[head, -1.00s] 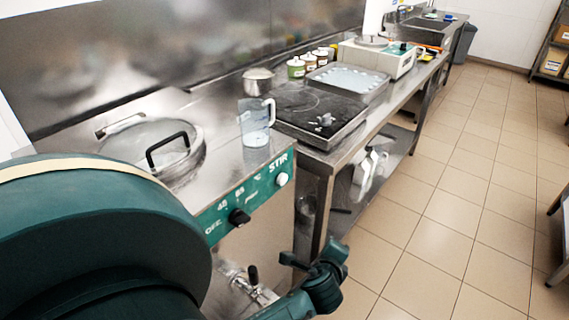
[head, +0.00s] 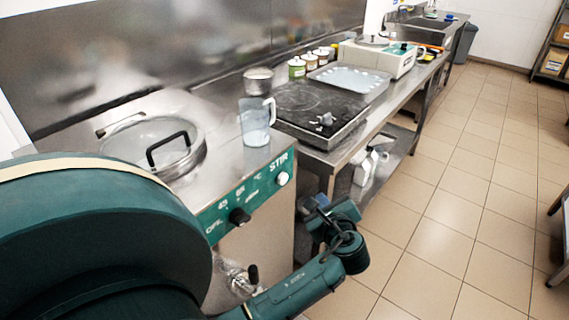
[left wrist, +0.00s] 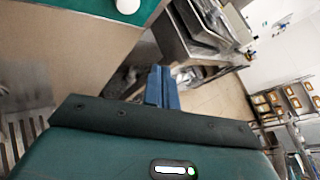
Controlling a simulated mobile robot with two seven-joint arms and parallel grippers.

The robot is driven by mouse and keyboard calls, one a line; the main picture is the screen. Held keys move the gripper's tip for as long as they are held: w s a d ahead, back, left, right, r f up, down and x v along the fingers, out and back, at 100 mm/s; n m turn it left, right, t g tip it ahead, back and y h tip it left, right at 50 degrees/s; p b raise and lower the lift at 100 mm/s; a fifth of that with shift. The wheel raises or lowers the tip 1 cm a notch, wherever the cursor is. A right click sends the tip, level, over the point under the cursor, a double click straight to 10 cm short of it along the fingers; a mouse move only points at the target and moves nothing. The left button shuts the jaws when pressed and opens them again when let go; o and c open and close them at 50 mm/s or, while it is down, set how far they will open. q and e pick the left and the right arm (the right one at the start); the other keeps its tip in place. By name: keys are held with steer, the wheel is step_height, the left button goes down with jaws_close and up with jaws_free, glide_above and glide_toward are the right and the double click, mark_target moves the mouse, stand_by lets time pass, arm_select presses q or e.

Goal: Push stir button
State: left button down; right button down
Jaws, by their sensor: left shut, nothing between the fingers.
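The stir button (head: 283,178) is a round white knob under the word STIR on the green front panel (head: 245,200) of the steel machine. In the left wrist view the white button (left wrist: 128,6) is at the top edge, partly cut off. My left gripper (head: 310,204) is just right of and below the button in the head view, apart from it. Its blue fingers (left wrist: 161,86) are shut with nothing between them. My right gripper is not in view.
A black knob (head: 239,216) and a tap (head: 246,276) are on the machine's front. A lidded pot opening (head: 150,165) and a clear jug (head: 256,135) are on top. A counter with a black hob (head: 300,100) adjoins. The tiled floor right is clear.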

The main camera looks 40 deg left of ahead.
mark_target(283, 179)
arm_select(q)
steer(key=a, duration=0.8)
steer(key=shift+s+a, duration=0.15)
steer(key=shift+s, duration=0.3)
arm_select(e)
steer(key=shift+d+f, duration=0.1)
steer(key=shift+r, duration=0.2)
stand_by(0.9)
arm_select(q)
steer(key=shift+p, duration=0.3)
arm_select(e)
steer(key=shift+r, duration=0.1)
arm_select(q)
steer(key=shift+a+p, duration=0.35)
steer(key=shift+a, duration=0.05)
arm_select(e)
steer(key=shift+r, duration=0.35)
